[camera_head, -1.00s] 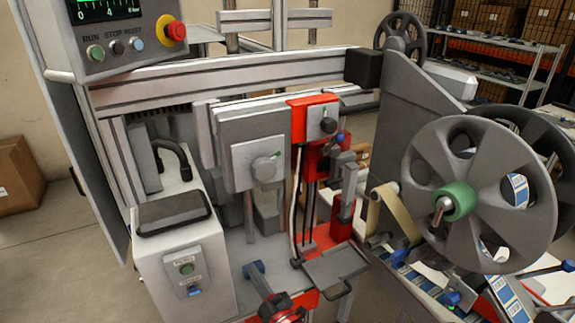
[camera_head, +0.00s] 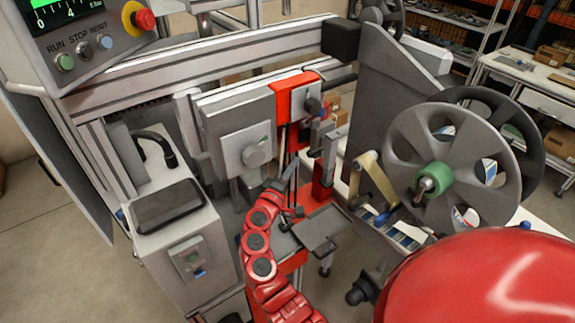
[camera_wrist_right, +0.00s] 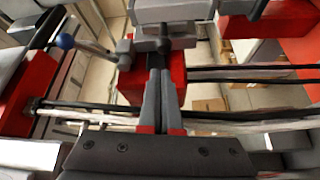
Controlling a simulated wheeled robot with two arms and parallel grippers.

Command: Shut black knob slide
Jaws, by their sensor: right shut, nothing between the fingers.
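The black knob (camera_head: 313,106) is on the red slide (camera_head: 284,98), high on the machine beside the grey block with a grey knob (camera_head: 257,154). My right gripper (camera_head: 292,170) is shut and empty, below the red slide, in front of the dark vertical rods. In the right wrist view its two fingers (camera_wrist_right: 163,88) lie together and point at a grey and black cross-piece on a red block (camera_wrist_right: 132,88). I cannot tell whether the tips touch it. I cannot tell whether the black knob shows there. My left gripper is not in view.
A grey tray (camera_head: 322,228) is below my right gripper. A big grey reel (camera_head: 405,160) is at the right, and a white box (camera_head: 183,240) is at the left. Long rods (camera_wrist_right: 250,72) cross the wrist view.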

